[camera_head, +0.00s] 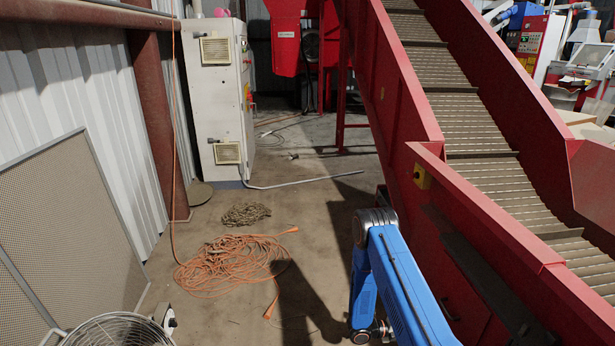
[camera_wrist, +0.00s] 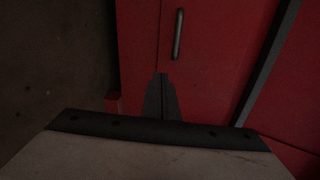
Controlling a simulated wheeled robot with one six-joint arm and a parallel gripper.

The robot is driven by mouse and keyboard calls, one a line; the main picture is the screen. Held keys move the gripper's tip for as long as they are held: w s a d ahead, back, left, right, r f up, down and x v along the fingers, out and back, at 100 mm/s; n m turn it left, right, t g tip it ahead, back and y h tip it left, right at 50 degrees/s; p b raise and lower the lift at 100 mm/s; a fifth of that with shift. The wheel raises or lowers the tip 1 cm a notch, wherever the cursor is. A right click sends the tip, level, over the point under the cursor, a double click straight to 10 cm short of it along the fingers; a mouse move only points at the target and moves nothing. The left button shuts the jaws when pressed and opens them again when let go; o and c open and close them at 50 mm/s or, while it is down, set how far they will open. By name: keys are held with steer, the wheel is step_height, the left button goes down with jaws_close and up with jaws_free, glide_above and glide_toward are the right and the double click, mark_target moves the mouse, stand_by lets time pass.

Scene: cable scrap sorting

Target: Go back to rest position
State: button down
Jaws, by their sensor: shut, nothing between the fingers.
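My gripper (camera_wrist: 162,78) shows in the wrist view as two dark fingers pressed together, with nothing between them. It points toward a red metal panel (camera_wrist: 222,75) with a grey handle (camera_wrist: 178,34). I cannot tell the gap between the fingertips and the panel. In the head view my blue arm (camera_head: 400,285) is at the lower middle, beside the red conveyor. The gripper itself is hidden in that view.
The red conveyor (camera_head: 465,190) rises along the right, close to my arm. An orange cable (camera_head: 232,265) and a darker coil (camera_head: 246,214) lie on the floor to the left. A white cabinet (camera_head: 215,110) stands behind. A fan (camera_head: 115,332) and mesh panel (camera_head: 65,215) are at left.

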steer(key=s+a+r+m+g+y, duration=0.1)
steer(key=s+a+r+m+y, duration=0.15)
steer(key=r+m, duration=0.7)
steer(key=s+a+r+m+g+y, duration=0.1)
steer(key=s+r+m+g+y, duration=0.2)
steer(key=r, duration=1.3)
steer(key=s+a+r+m+y, duration=0.15)
steer(key=s+r+m, duration=0.35)
steer(key=r, duration=0.7)
steer(key=s+a+r+m+t+y, duration=0.4)
steer(key=s+a+r+m, duration=0.3)
steer(key=s, duration=0.5)
steer(key=s+a+r+m+t+y, duration=0.4)
steer(key=s+a+r+m, duration=0.4)
steer(key=s+r+m, duration=0.2)
step_height(320, 180, up, 2)
steer(key=s+y, duration=0.1)
steer(key=s, duration=0.1)
steer(key=shift+s+a+r+m+t+y, duration=0.25)
steer(key=shift+s+a+m+t+y, duration=0.05)
steer(key=shift+s+m+t+y, duration=0.1)
